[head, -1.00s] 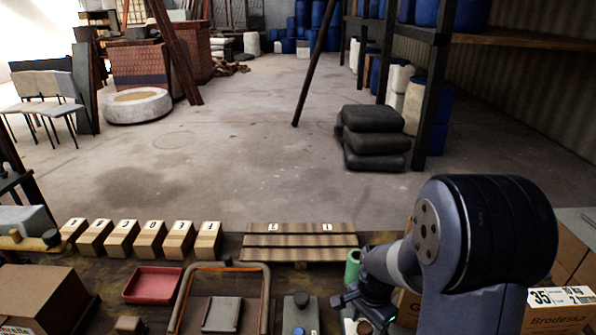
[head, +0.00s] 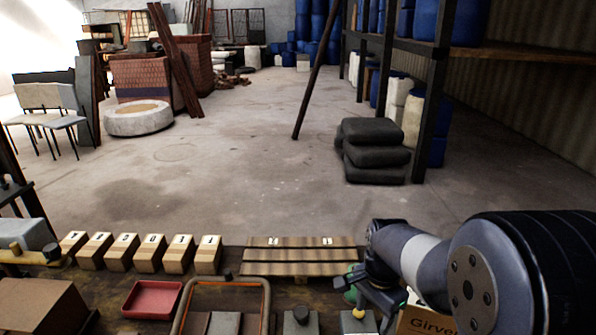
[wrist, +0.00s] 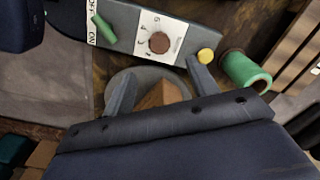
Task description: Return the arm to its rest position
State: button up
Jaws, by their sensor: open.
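My arm reaches in from the right of the head view, and my gripper (head: 352,286) hangs over the right part of the work table. In the wrist view my gripper (wrist: 160,70) has its two fingers wide apart, with nothing held between them. Beyond the fingertips is a grey control panel (wrist: 128,30) with a brown knob (wrist: 159,42), a green lever (wrist: 104,27) beside OFF and ON marks, and a yellow button (wrist: 206,55). Below the fingers lies a round grey piece (wrist: 124,80) with a brown wedge-like shape, partly hidden by my gripper.
The table holds a row of numbered blocks (head: 123,252), a slatted wooden rack (head: 298,262), a red tray (head: 152,300) and a brown box (head: 38,306). A carton (head: 425,322) sits under my arm.

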notch_tip(320, 180, down, 10)
jog(key=shift+f, duration=0.15)
jog(key=n, duration=0.4)
jog(key=n+p, duration=0.1)
jog(key=n, duration=0.3)
jog(key=shift+n, duration=0.4)
jog(key=n+p, duration=0.1)
jog(key=n, duration=0.3)
jog(key=shift+n, duration=0.4)
jog(key=n+p, duration=0.1)
jog(key=n, duration=0.3)
jog(key=shift+a, duration=0.1)
jog(key=shift+r+n, duration=0.3)
jog(key=shift+r, duration=1.1)
